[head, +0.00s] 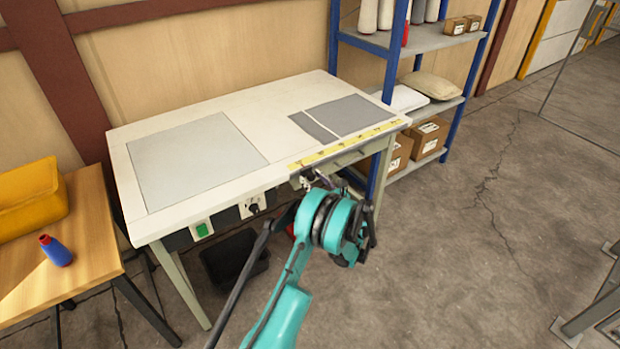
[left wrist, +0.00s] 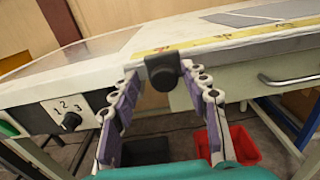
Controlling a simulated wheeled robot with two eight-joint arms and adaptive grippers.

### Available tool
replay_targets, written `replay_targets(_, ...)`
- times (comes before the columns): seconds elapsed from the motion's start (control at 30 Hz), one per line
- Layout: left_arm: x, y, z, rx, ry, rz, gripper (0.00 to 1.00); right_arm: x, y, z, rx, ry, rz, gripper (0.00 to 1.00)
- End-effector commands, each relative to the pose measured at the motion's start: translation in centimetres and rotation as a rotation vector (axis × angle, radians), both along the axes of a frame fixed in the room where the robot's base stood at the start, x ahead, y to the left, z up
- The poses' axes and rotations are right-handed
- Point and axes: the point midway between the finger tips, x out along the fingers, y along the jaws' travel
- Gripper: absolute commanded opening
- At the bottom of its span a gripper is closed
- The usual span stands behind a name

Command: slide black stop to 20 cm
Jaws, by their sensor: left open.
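The black stop (left wrist: 164,72) sits at the table's front edge, just below the left end of the yellow ruler strip (left wrist: 215,38) in the left wrist view. The ruler (head: 345,147) also shows along the table edge in the head view. My left gripper (left wrist: 161,82) is open, with one finger on each side of the stop. I cannot tell whether either finger touches it. In the head view my left gripper (head: 312,180) is at the front edge, and my wrist largely hides the stop. The ruler's numbers are too small to read. My right gripper is out of view.
The white table (head: 235,95) carries grey sheets (head: 357,114). A dial (left wrist: 73,116) is left of my gripper and a drawer handle (left wrist: 292,79) right of it. A red bin (left wrist: 240,146) stands below. A blue shelf (head: 425,38) stands behind right.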

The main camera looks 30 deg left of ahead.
Motion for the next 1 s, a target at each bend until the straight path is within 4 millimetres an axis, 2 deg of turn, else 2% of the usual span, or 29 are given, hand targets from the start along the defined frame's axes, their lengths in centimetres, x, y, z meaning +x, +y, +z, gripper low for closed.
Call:
replay_targets(0.3, -2.7, -6.4, 0.0, 0.0, 0.0, -0.002, 0.46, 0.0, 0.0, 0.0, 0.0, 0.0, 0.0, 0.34)
replay_targets(0.5, -3.8, -8.9, 0.0, 0.0, 0.0, -0.001, 0.46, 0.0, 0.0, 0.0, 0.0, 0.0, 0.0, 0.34)
replay_targets(1.0, -4.1, -9.4, 0.0, 0.0, 0.0, 0.002, 0.46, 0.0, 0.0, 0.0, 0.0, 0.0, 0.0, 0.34)
